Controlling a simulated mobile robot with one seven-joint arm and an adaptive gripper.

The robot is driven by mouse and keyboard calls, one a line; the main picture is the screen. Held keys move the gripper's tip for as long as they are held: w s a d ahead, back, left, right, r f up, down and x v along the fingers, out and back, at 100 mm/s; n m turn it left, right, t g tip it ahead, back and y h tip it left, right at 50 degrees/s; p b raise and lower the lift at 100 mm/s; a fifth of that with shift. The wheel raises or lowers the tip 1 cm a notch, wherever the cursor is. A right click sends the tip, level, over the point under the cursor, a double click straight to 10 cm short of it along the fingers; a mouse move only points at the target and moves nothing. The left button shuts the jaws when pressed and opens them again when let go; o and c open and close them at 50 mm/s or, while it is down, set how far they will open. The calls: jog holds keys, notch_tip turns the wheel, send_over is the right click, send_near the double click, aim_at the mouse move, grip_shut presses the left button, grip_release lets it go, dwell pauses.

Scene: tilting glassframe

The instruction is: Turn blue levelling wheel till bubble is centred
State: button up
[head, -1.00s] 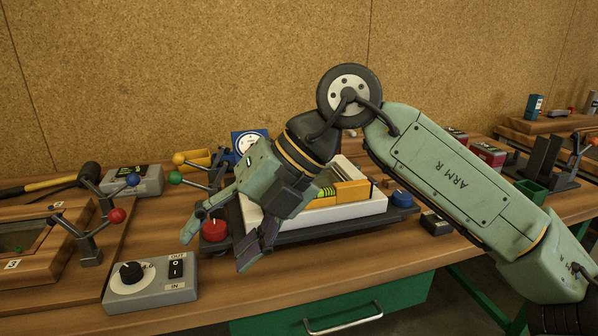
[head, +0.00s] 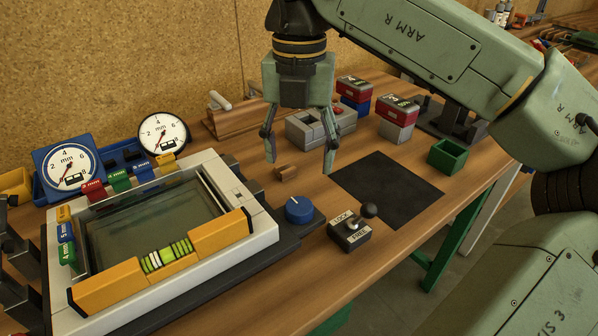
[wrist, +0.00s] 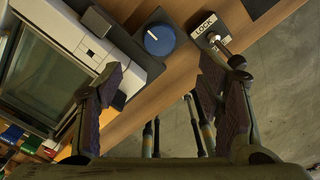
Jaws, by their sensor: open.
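The blue levelling wheel (head: 299,209) sits on the dark base at the right corner of the white glass frame (head: 262,232). It also shows in the wrist view (wrist: 158,38). A yellow spirit level (head: 215,232) lies along the frame's front edge, with a green vial (head: 166,256) marked by dark lines. I cannot make out where the bubble stands. My gripper (head: 299,164) points down with its fingers apart and empty, above and behind the wheel in the head view. In the wrist view the wheel lies beyond the open fingertips (wrist: 165,72), not between them.
A LOCK/FREE lever box (head: 350,236) with a black knob stands close right of the wheel. Two dial gauges (head: 163,134) stand behind the frame. A black mat (head: 386,188) lies clear at the right.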

aim_at(299, 205)
notch_tip(299, 205, down, 11)
jog(key=shift+r+p, duration=0.15)
jog(key=shift+p, duration=0.75)
jog(key=shift+c, duration=0.3)
jog(key=c, duration=1.1)
